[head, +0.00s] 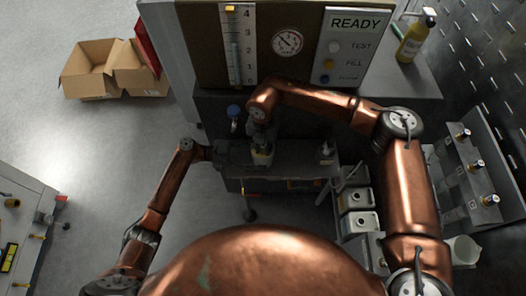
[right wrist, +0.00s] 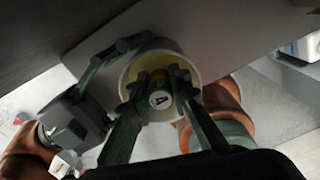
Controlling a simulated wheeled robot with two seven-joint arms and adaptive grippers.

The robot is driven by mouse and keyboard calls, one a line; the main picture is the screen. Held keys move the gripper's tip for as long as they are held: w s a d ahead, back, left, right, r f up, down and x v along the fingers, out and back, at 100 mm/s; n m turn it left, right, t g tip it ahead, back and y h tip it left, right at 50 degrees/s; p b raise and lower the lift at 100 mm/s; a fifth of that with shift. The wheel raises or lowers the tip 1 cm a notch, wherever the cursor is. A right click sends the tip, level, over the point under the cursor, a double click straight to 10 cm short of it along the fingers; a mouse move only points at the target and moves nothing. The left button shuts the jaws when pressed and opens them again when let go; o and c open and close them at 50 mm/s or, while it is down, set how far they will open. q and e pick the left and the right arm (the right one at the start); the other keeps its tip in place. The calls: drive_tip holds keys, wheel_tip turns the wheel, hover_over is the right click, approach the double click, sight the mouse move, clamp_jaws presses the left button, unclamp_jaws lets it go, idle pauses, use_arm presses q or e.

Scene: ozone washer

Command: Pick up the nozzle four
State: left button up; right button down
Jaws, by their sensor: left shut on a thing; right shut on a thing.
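A round nozzle cap (right wrist: 160,100) with a mark that looks like a 4 is between the fingers of my right gripper (right wrist: 160,92) in the right wrist view. My right gripper is shut on it. Behind it is a pale cup (right wrist: 137,70) with a yellowish inside; the nozzle overlaps its opening, and I cannot tell how deep it sits. My left gripper (right wrist: 95,90) reaches in from the left and is shut on the cup. In the head view the cup (head: 262,158) is in front of the machine, and my right wrist is just above it and hides the nozzle.
The machine's panel (head: 345,45) reads READY, with a gauge (head: 287,40) beside it. A rack (head: 465,180) with several nozzles stands at the right. Metal bins (head: 357,198) and a white jug (head: 463,249) are nearby. A yellow bottle (head: 412,42) stands at back right. Open floor lies left.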

drive_tip(key=shift+r, duration=2.95)
use_arm(q)
drive_tip(key=o, duration=0.9)
drive_tip(key=shift+o, duration=0.2)
drive_tip(key=a, duration=0.8)
drive_tip(key=a+r, duration=0.1)
drive_tip(key=a, duration=0.3)
